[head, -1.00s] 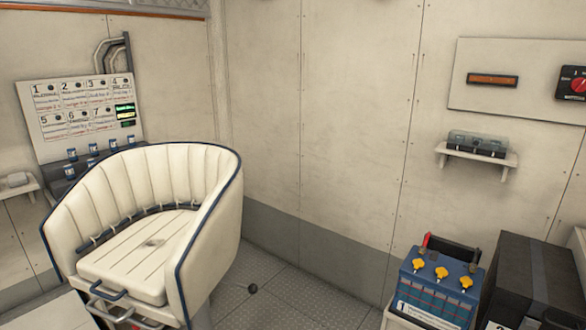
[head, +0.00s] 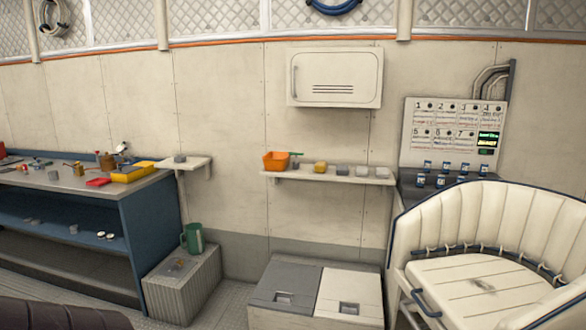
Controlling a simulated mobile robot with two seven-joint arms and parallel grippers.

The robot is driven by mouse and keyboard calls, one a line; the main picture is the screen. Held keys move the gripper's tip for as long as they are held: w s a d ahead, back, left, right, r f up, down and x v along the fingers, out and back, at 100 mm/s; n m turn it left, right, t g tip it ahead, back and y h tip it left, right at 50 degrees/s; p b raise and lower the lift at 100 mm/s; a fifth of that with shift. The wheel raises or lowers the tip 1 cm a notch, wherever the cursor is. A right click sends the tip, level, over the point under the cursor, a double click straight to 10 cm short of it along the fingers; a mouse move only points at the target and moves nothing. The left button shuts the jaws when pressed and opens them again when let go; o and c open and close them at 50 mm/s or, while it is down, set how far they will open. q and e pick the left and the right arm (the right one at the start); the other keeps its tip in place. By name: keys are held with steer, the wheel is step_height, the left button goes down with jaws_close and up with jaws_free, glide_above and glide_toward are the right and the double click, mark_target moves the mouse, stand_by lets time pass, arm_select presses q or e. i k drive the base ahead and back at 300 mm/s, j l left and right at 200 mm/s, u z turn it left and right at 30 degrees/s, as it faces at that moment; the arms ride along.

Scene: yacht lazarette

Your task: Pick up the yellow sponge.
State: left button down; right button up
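A small yellow block (head: 320,168) sits on the wall shelf (head: 340,177), just right of an orange bin (head: 276,161). It looks like the yellow sponge, but it is too small to be sure. Grey and white small blocks (head: 343,171) stand to its right on the same shelf. Neither of my grippers is in view.
A blue workbench (head: 160,225) with a yellow tray (head: 127,174) and small items is at left. A green jug (head: 193,238) stands on a ribbed box (head: 185,278). A low two-lidded locker (head: 300,318) lies below the shelf. A white seat (head: 490,235) is at right.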

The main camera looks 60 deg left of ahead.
mark_target(320, 167)
steer(key=u, duration=1.6)
steer(key=i+j+u, duration=0.1)
steer(key=i, duration=0.5)
steer(key=i+j, duration=0.2)
steer(key=i, duration=0.4)
steer(key=k+j+u, duration=0.05)
